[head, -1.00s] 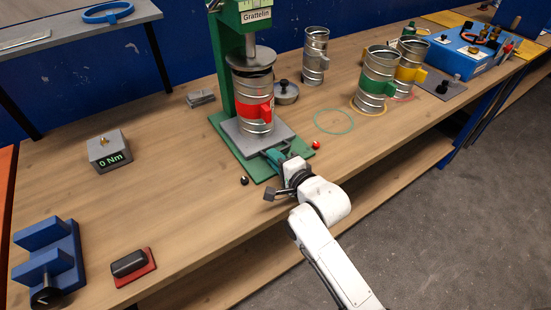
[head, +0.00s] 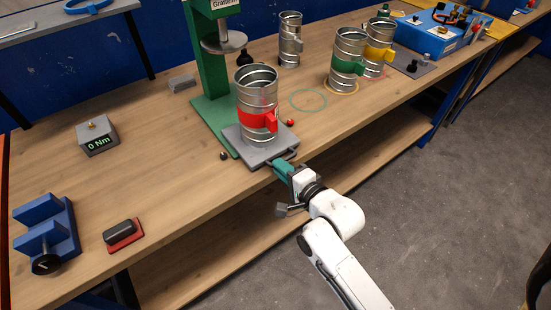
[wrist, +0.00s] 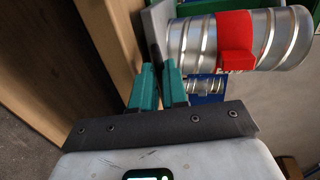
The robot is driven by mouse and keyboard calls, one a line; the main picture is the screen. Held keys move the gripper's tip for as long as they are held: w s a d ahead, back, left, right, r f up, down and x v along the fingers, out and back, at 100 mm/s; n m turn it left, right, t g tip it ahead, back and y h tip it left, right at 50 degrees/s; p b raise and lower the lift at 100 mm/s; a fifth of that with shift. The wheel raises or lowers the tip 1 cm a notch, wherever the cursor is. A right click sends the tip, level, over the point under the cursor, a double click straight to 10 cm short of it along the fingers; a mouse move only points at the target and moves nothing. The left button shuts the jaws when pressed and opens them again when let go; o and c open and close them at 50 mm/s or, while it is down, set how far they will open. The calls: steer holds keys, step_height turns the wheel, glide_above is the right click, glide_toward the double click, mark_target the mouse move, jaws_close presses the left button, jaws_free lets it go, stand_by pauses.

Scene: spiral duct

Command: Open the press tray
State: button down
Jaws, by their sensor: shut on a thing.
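The grey press tray (head: 256,150) is slid out toward the bench's front edge, clear of the green press (head: 205,60). A spiral duct piece with a red band (head: 257,105) stands upright on it. My gripper (head: 279,164) is shut on the tray's handle at the front. In the wrist view, the teal fingers of my gripper (wrist: 158,88) close on the dark handle beside the grey tray edge (wrist: 158,22). The red-banded duct (wrist: 240,40) shows just beyond. The press plate (head: 224,42) hangs behind the duct, no longer above it.
A torque block reading 0 Nm (head: 98,137), a blue clamp (head: 45,230) and a red-based block (head: 123,236) lie on the left. Green-banded (head: 347,60) and yellow-banded ducts (head: 378,45) stand at the right. A small red ball (head: 290,122) is near the tray.

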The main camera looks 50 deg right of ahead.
steer(key=shift+s, duration=0.2)
steer(key=c, duration=1.4)
jaws_free()
steer(key=shift+c, duration=0.2)
steer(key=shift+s+a, duration=0.1)
steer(key=b+v, duration=0.1)
steer(key=v, duration=0.9)
steer(key=shift+s+b, duration=0.25)
steer(key=shift+b, duration=0.15)
steer(key=shift+a+r, duration=0.1)
